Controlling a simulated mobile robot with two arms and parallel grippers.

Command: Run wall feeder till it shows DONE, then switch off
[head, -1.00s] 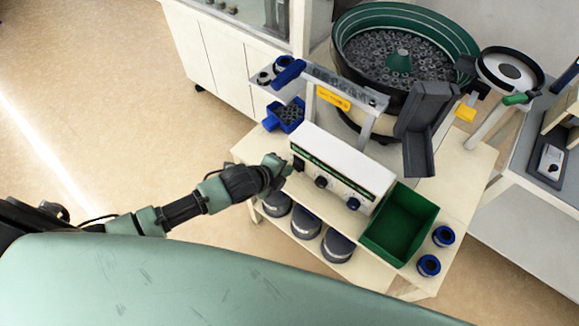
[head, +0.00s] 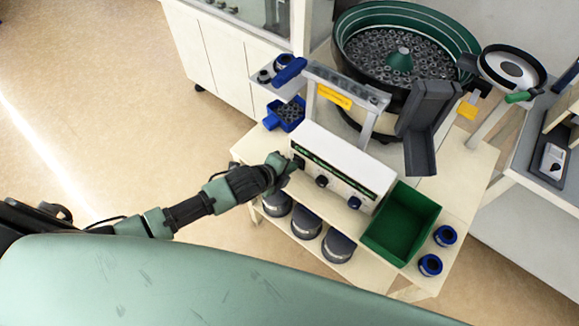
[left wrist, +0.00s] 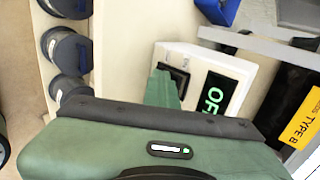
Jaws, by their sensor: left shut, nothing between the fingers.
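A green bowl feeder (head: 345,50) full of small dark parts stands on a cream table. In front of it is a white control box (head: 340,160) with a dark display strip and two dark knobs (head: 354,202). In the left wrist view the box's black rocker switch (left wrist: 180,80) sits beside a display (left wrist: 214,95) with bright green letters starting "OF"; the rest is hidden. My left gripper (head: 285,167) is shut and empty at the box's left end. In the left wrist view its green finger (left wrist: 162,88) is close to the switch; contact cannot be told. My right gripper is out of view.
An empty green bin (head: 401,222) stands right of the box, with two blue-and-black rings (head: 444,236) beside it. A dark chute (head: 425,125) hangs above the bin. Several grey round containers (head: 307,222) sit on the lower shelf. Open floor lies left.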

